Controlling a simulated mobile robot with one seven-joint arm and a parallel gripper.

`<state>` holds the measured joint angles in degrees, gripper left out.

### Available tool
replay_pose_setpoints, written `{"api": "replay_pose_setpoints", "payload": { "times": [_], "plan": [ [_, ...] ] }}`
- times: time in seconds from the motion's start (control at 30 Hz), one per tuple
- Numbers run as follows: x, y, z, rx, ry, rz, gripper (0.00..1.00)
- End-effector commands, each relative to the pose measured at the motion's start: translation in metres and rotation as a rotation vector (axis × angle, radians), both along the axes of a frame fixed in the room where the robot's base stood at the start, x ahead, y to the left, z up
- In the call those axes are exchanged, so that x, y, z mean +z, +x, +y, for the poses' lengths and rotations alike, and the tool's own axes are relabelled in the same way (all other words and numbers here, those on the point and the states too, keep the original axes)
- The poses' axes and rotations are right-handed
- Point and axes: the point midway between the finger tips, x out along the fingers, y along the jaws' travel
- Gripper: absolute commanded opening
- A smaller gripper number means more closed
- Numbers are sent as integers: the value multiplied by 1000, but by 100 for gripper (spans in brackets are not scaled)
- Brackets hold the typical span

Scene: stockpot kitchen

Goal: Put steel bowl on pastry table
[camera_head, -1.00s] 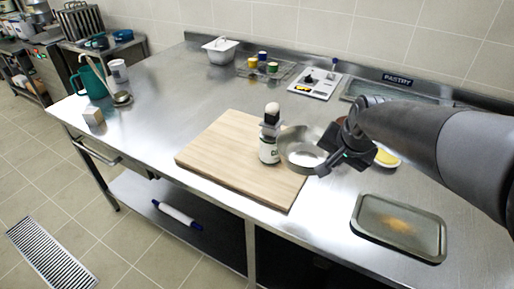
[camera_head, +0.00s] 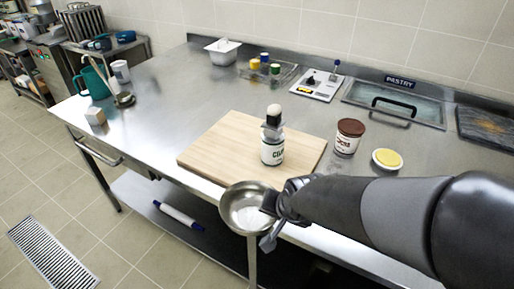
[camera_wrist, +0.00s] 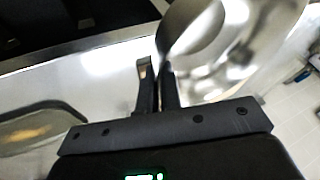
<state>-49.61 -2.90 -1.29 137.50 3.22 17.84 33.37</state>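The steel bowl (camera_head: 247,207) is in front of the pastry table's front edge in the head view, and its inside faces up toward the camera. My gripper (camera_head: 270,206) is at its right side, shut on the rim. In the wrist view the bowl (camera_wrist: 262,45) fills the upper right, and the two fingers (camera_wrist: 158,85) are close together at its wall. The pastry table (camera_head: 165,122) is a long steel table, with a sign reading PASTRY (camera_head: 399,82) on its back ledge.
A tray (camera_wrist: 35,128) shows in the wrist view. The table's left middle is clear. A rolling pin (camera_head: 179,215) lies on the lower shelf.

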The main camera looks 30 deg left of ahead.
Motion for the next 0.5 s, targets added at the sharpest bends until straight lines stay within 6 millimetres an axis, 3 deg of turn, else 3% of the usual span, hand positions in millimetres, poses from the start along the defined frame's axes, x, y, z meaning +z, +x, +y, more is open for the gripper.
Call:
{"api": "replay_pose_setpoints", "payload": {
  "times": [0.1,0.27,0.5],
  "plan": [
    [-19,0,0,-1,-1,2,0],
    [-28,5,6,0,1,-1,0],
    [-29,38,46,0,1,-2,0]
  ]
}}
